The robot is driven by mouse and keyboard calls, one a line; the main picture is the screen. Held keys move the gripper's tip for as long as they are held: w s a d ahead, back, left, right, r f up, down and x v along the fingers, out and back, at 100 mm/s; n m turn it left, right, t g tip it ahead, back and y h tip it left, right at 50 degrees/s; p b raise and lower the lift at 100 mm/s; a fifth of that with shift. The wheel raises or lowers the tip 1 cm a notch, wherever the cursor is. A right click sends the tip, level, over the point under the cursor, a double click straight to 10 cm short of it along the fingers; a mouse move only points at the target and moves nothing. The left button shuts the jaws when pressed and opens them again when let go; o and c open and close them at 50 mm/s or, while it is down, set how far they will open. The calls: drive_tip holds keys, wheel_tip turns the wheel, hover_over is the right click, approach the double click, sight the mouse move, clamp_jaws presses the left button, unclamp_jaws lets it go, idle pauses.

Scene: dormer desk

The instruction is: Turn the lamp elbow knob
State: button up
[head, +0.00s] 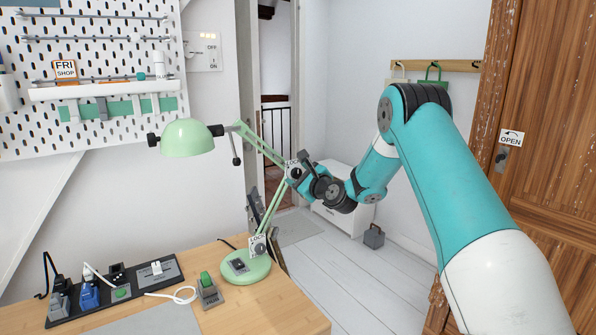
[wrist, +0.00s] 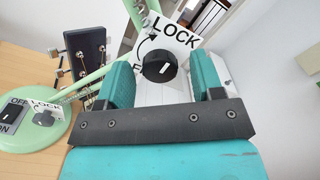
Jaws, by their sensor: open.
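The green desk lamp (head: 187,138) stands on the desk, its head to the left and its jointed arm bent toward my gripper. The elbow knob (wrist: 159,66) is round and black with a white mark, on a white plate reading LOCK at upper right; a partly hidden label starting with F is at left, with a curved arrow. It also shows small beside my gripper in the head view (head: 295,172). My gripper (wrist: 163,72) is open, its teal fingers on either side of the knob. Contact with the knob cannot be told.
A second black knob with a LOCK plate (head: 259,246) sits at the lamp base (head: 245,268), beside an ON/OFF switch (wrist: 12,113). A power strip (head: 115,290) and a grey block with a green top (head: 208,290) are on the desk. A wooden door (head: 550,150) is at right.

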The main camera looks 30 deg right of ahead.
drive_tip(key=shift+w, duration=0.35)
drive_tip(key=c, duration=0.9)
drive_tip(key=shift+c, duration=0.2)
